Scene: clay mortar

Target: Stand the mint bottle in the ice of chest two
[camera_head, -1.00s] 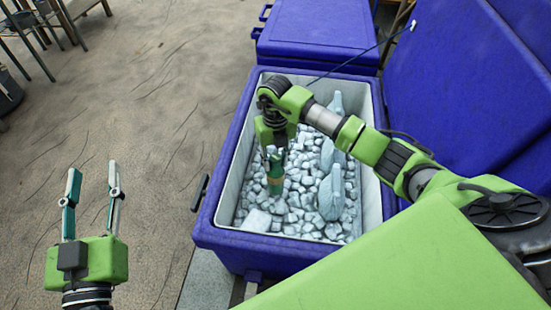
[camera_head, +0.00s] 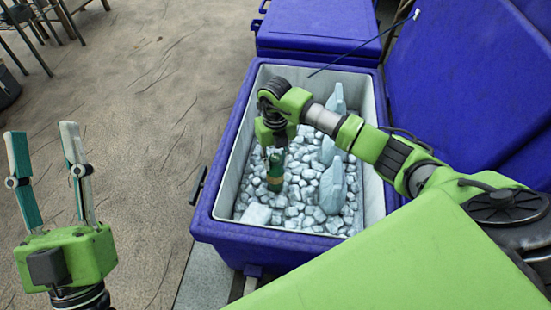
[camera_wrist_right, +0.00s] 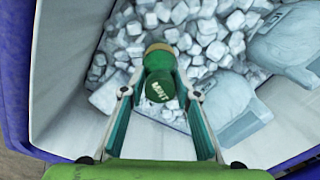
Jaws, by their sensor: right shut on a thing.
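The mint bottle (camera_head: 275,180) is green with a tan band and lettering on its green end. My right gripper (camera_head: 276,153) is shut on it, inside the open blue chest (camera_head: 219,222), over the left part of the ice (camera_head: 291,197). The bottle (camera_wrist_right: 158,85) also shows between the fingers of my right gripper (camera_wrist_right: 158,94) in the right wrist view, against ice cubes. It looks roughly upright in the head view. I cannot tell whether its lower end touches the ice or is sunk in it. My left gripper (camera_head: 42,130) is open and empty, over the floor at the left.
Large pale ice-like blocks (camera_head: 332,188) stand in the ice right of the bottle. The chest's pale inner walls surround the ice. A second blue chest, closed (camera_head: 318,28), stands behind. A raised blue lid (camera_head: 470,80) is at the right.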

